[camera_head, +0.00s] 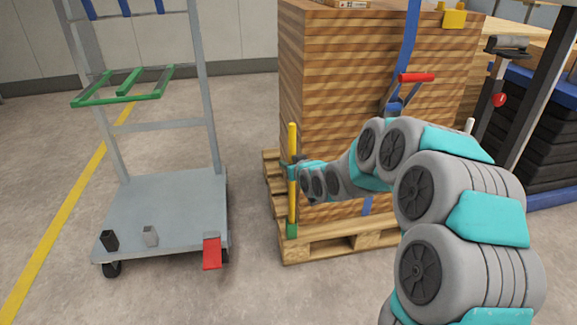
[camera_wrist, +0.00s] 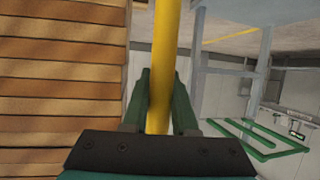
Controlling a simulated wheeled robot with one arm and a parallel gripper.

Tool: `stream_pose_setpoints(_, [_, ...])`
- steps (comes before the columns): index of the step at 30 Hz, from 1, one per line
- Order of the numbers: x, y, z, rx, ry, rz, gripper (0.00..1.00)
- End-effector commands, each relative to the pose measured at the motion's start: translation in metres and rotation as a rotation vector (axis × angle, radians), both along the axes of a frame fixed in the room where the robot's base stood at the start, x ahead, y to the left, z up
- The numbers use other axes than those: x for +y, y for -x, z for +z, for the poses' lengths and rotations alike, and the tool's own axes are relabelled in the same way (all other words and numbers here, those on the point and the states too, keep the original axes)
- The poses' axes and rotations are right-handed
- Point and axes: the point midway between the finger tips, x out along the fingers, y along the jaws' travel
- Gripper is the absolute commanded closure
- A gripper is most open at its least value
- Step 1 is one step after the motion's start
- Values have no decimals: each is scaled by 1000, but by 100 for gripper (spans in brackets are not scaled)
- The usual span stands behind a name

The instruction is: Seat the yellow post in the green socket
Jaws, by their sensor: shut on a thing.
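The yellow post (camera_head: 292,145) stands about upright at the left front corner of the stacked boards. My gripper (camera_head: 292,173) is shut on it around its middle. In the wrist view the post (camera_wrist: 162,40) runs between the two green fingers of my gripper (camera_wrist: 162,80). The green socket (camera_head: 292,231) is at the left front corner of the pallet. The post's lower end meets the top of the socket in the head view. I cannot tell whether it is inside the socket or just above or in front of it. The wrist view hides the lower end.
The board stack (camera_head: 350,60) on a wooden pallet (camera_head: 340,240) is close beside the post, with a blue strap and red-handled ratchet (camera_head: 416,78). A grey cart (camera_head: 165,205) with a red pedal (camera_head: 212,252) stands left. Floor between cart and pallet is clear.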

Motion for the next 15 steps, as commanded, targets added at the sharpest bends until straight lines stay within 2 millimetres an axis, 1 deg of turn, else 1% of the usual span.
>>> stream_pose_setpoints(5, [0,0,1,-1,0,0,100])
stream_pose_setpoints(15, [0,0,-9,-1,0,0,100])
